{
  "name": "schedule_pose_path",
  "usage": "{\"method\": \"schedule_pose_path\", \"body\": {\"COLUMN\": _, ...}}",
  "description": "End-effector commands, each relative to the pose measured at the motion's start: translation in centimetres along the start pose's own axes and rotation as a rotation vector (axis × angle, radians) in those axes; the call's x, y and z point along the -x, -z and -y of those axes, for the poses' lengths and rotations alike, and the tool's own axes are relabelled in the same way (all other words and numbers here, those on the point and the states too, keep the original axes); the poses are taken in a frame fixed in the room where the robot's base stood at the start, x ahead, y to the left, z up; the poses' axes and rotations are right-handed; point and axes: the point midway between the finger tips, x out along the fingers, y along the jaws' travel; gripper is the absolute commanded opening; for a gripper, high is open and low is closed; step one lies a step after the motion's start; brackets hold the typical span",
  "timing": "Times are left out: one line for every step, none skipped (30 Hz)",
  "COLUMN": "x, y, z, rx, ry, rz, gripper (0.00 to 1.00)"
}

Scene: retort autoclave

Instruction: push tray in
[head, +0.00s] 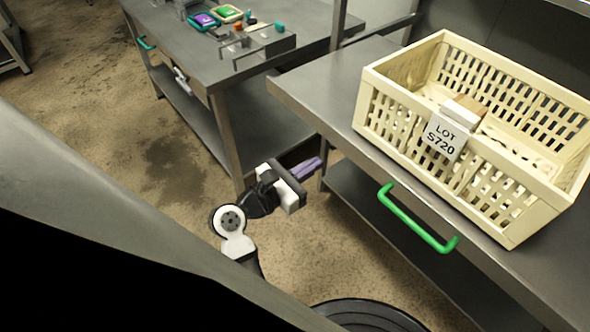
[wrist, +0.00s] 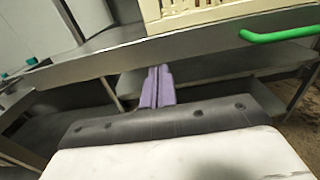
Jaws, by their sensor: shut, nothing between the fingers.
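A steel tray-like surface (head: 320,92) with a green bar handle (head: 418,218) on its front edge carries a cream slatted crate (head: 375,118). I cannot tell from these frames whether this surface slides. My gripper (head: 308,167) is shut and empty, its purple fingers together, in front of the steel edge and left of the green handle. In the wrist view, the fingers (wrist: 158,84) point at the front edge of the steel surface (wrist: 110,60); I cannot tell whether they touch it. The handle (wrist: 280,36) is to their right there.
A lot label (head: 443,139) is on the crate's front, and a small box (head: 466,108) is inside it. Another steel table (head: 215,65) at the back left holds small coloured containers (head: 203,20). Open concrete floor (head: 100,100) lies to the left.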

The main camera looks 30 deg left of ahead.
Motion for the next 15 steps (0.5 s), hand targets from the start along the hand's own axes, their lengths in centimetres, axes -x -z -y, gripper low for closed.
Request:
{"method": "schedule_pose_path", "body": {"x": -1.2, "y": -0.2, "z": 0.1, "rx": 0.000, "ry": 0.005, "rz": 0.001, "gripper": 0.00}}
{"method": "schedule_pose_path", "body": {"x": -1.8, "y": -0.3, "z": 0.1, "rx": 0.000, "ry": 0.004, "rz": 0.002, "gripper": 0.00}}
{"method": "schedule_pose_path", "body": {"x": -2.6, "y": -0.3, "z": 0.1, "rx": -0.001, "ry": 0.005, "rz": 0.001, "gripper": 0.00}}
{"method": "schedule_pose_path", "body": {"x": -3.2, "y": -0.3, "z": 0.1, "rx": -0.001, "ry": 0.004, "rz": 0.002, "gripper": 0.00}}
{"method": "schedule_pose_path", "body": {"x": -3.7, "y": -0.3, "z": 0.1, "rx": 0.000, "ry": 0.004, "rz": 0.001, "gripper": 0.00}}
{"method": "schedule_pose_path", "body": {"x": -4.3, "y": -0.3, "z": 0.1, "rx": 0.000, "ry": 0.004, "rz": 0.002, "gripper": 0.00}}
{"method": "schedule_pose_path", "body": {"x": -4.8, "y": -0.3, "z": 0.1, "rx": 0.000, "ry": 0.003, "rz": 0.002, "gripper": 0.00}}
{"method": "schedule_pose_path", "body": {"x": -5.2, "y": -0.3, "z": 0.1, "rx": 0.000, "ry": 0.003, "rz": 0.001, "gripper": 0.00}}
{"method": "schedule_pose_path", "body": {"x": -5.6, "y": -0.2, "z": 0.1, "rx": 0.000, "ry": 0.002, "rz": 0.001, "gripper": 0.00}}
{"method": "schedule_pose_path", "body": {"x": -5.9, "y": -0.2, "z": 0.1, "rx": 0.001, "ry": 0.002, "rz": 0.002, "gripper": 0.00}}
{"method": "schedule_pose_path", "body": {"x": -6.2, "y": -0.2, "z": 0.0, "rx": 0.001, "ry": 0.002, "rz": 0.002, "gripper": 0.00}}
{"method": "schedule_pose_path", "body": {"x": -6.5, "y": -0.1, "z": 0.0, "rx": 0.001, "ry": 0.001, "rz": 0.002, "gripper": 0.00}}
{"method": "schedule_pose_path", "body": {"x": -6.6, "y": -0.1, "z": 0.0, "rx": 0.001, "ry": 0.001, "rz": 0.001, "gripper": 0.00}}
{"method": "schedule_pose_path", "body": {"x": -6.7, "y": -0.1, "z": 0.0, "rx": 0.001, "ry": 0.000, "rz": 0.001, "gripper": 0.00}}
{"method": "schedule_pose_path", "body": {"x": -6.9, "y": -0.1, "z": 0.0, "rx": 0.000, "ry": 0.000, "rz": 0.001, "gripper": 0.00}}
